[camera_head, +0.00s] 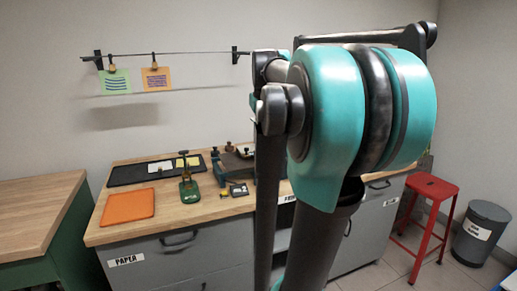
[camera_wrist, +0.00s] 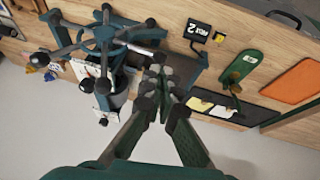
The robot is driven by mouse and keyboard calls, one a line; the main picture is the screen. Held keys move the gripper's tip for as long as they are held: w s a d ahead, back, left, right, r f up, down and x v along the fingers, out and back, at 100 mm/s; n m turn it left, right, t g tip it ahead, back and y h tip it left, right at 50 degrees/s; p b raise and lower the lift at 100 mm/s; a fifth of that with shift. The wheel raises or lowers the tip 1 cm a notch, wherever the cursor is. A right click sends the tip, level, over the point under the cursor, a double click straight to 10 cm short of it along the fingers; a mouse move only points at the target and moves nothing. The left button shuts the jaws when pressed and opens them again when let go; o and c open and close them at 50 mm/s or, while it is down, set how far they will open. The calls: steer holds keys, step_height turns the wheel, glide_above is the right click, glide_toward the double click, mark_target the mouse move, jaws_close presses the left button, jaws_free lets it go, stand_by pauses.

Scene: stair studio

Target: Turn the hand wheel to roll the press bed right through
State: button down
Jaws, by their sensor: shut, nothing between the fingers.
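The hand wheel (camera_wrist: 107,34) shows at the upper left of the wrist view, with dark spokes ending in round black knobs. It belongs to a dark teal press, whose bed (camera_wrist: 187,55) seems to be the flat part right of the wheel. In the head view the press (camera_head: 237,166) stands on the bench, partly hidden behind my arm. My gripper (camera_wrist: 164,82) is shut and empty, with its fingertips to the right of and below the wheel's hub in the wrist view. I cannot tell whether it touches a spoke. My gripper is hidden in the head view.
An orange tray (camera_head: 127,206), a green tool (camera_head: 188,190) and a black tray (camera_head: 124,174) lie on the wooden bench left of the press. A small dark numbered sign (camera_wrist: 197,32) lies near the press. A red stool (camera_head: 433,188) and grey bin (camera_head: 482,232) stand right.

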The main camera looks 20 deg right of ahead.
mark_target(257, 152)
step_height(257, 152, up, 4)
steer(key=y, duration=0.1)
steer(key=shift+t, duration=0.4)
steer(key=x, duration=1.3)
steer(key=shift+s+d+f, duration=0.25)
steer(key=shift+f, duration=0.15)
steer(key=shift+a+f+h, duration=0.15)
steer(key=shift+f+h, duration=0.25)
